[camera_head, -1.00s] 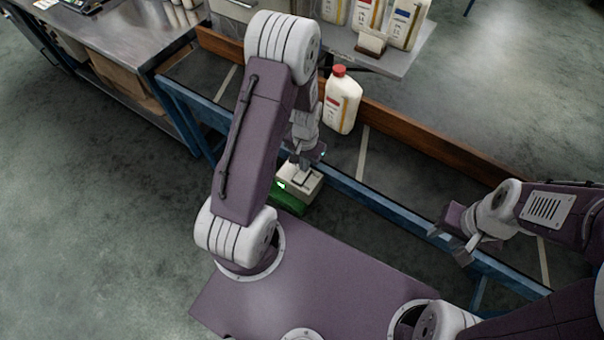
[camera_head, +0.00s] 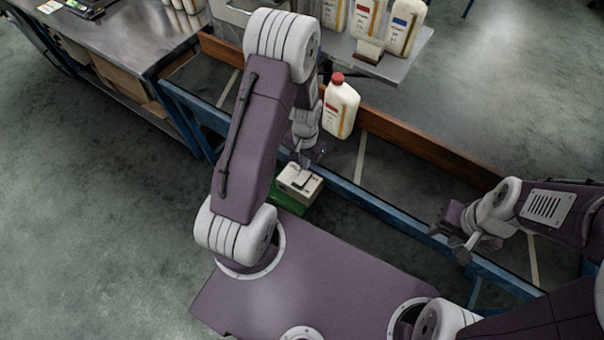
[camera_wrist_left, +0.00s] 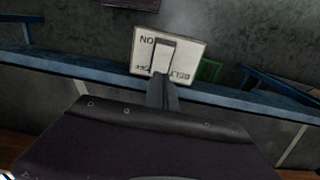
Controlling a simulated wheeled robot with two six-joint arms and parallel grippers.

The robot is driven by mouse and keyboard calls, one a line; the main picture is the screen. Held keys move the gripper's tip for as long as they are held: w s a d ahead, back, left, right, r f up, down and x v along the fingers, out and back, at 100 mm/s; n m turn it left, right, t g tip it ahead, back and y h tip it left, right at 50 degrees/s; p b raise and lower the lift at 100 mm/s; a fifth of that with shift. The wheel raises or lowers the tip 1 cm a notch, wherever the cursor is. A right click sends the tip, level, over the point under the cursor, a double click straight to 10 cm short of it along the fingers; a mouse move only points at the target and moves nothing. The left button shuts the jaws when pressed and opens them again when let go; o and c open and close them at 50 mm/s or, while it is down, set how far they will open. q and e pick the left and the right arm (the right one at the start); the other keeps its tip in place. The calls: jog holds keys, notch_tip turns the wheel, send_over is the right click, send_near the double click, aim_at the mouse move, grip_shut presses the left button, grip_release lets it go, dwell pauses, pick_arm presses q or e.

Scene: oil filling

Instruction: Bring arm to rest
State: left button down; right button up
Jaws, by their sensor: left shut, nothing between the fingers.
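My left gripper (camera_head: 300,160) hangs below the left forearm, just above a small white-topped box (camera_head: 300,181) with a green side. In the left wrist view, its fingers (camera_wrist_left: 163,60) are together and empty, in front of the white lettered face (camera_wrist_left: 190,58). The view does not show whether they touch it. My right gripper (camera_head: 450,241) is over the blue frame at the right, its fingers apart and empty.
A white bottle with a red cap (camera_head: 341,106) stands by the wooden rail (camera_head: 420,148) of the blue-framed conveyor (camera_head: 370,203). More bottles (camera_head: 367,18) stand on a grey shelf at the back. A steel workbench (camera_head: 130,42) is at the upper left; floor at the left is clear.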

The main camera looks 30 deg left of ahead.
notch_tip(320, 180, up, 2)
jog(key=shift+r+p, duration=0.1)
jog(key=shift+p, duration=0.7)
